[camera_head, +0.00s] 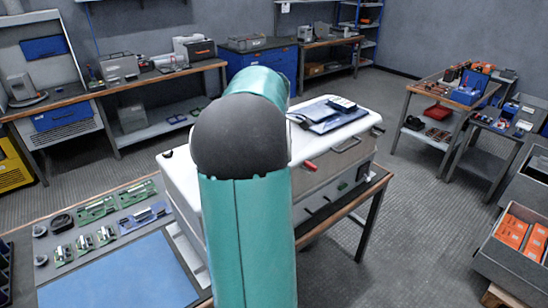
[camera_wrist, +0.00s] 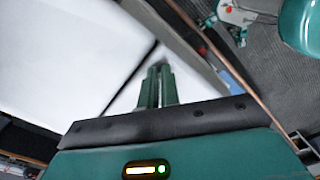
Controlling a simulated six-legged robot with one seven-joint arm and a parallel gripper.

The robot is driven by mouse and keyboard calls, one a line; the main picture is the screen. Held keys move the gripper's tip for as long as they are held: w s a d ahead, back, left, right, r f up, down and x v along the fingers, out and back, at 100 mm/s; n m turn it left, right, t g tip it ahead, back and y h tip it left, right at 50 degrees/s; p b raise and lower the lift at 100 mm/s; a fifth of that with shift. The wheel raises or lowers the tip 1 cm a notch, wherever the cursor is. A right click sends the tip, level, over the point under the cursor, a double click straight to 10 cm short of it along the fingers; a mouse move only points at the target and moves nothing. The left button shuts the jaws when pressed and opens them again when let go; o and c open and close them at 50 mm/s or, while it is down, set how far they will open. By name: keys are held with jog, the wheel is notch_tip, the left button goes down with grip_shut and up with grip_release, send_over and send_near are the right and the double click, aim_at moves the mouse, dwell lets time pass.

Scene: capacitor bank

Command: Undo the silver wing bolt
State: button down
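I cannot make out the silver wing bolt in either view. A white cabinet (camera_head: 185,175) stands on a bench in the head view, partly hidden behind my teal arm. A large white surface (camera_wrist: 60,50), apparently part of this cabinet, fills the left of the wrist view. My gripper (camera_wrist: 157,72) points toward the white surface in the wrist view, at a dark seam. Its two green fingers are close together. Whether they touch or hold something small at the tips is not clear. My arm hides the gripper in the head view.
A red handle (camera_head: 310,166) sticks out from the cabinet's front. Papers and a dark device (camera_head: 328,112) lie on its top. A blue mat (camera_head: 120,275) and several green boards (camera_head: 97,209) lie on the bench at left. Open floor (camera_head: 430,230) lies to the right.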

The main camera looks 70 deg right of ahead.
jog(key=n, duration=0.1)
jog(key=w+n, duration=0.1)
jog(key=n, duration=0.1)
jog(key=shift+n, duration=0.3)
jog(key=shift+w+f+n, duration=0.1)
jog(key=shift+n, duration=1.1)
jog(key=c, duration=1.6)
grip_release()
jog(key=shift+a, duration=0.1)
jog(key=shift+o, duration=0.3)
jog(key=shift+w, duration=0.1)
jog(key=shift+s+d, duration=0.2)
jog(key=shift+s, duration=0.05)
notch_tip(320, 180, up, 14)
jog(key=shift+f, duration=0.1)
